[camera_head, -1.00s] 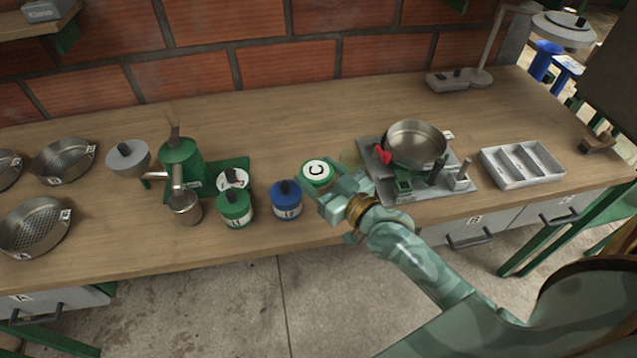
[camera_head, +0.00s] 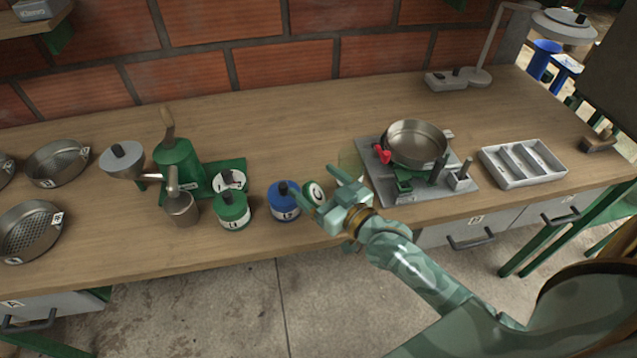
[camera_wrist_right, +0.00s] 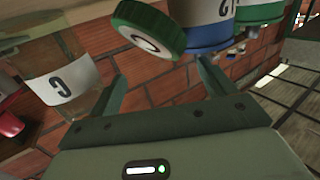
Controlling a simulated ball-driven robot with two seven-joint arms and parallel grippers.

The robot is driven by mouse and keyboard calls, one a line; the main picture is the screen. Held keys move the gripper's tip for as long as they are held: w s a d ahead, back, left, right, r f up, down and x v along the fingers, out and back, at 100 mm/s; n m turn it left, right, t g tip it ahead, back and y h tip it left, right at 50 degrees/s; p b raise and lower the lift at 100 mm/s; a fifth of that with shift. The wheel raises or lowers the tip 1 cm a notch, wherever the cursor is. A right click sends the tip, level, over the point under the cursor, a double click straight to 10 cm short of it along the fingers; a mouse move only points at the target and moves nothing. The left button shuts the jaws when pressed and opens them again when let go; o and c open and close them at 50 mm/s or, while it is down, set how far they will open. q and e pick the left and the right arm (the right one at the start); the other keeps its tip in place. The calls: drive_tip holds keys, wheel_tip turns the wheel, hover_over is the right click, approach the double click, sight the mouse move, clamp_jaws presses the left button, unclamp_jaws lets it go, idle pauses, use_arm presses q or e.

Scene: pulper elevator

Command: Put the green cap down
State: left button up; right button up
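The green cap (camera_head: 313,193), with a white top marked C, is tilted beside the blue-lidded jar (camera_head: 284,200). My right gripper (camera_head: 321,188) is just to the right of the cap, with its fingers spread. In the right wrist view the cap (camera_wrist_right: 150,28) shows tilted just beyond the fingertips (camera_wrist_right: 160,68), with clear space between the fingers. I cannot tell whether the cap touches the blue-lidded jar or a fingertip. A clear jar (camera_head: 351,163) without a lid stands behind my right gripper; its label also shows in the wrist view (camera_wrist_right: 65,83). My left gripper is out of view.
A green-lidded jar (camera_head: 232,210) and a green pulper (camera_head: 178,158) stand to the left. A metal pan (camera_head: 415,145) sits on a grey base to the right, near a divided tray (camera_head: 522,163). The bench (camera_head: 290,115) is clear toward the wall.

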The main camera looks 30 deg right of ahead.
drive_tip(key=shift+r, duration=0.2)
drive_tip(key=p+v, duration=0.2)
drive_tip(key=v, duration=1)
drive_tip(key=shift+r, duration=0.4)
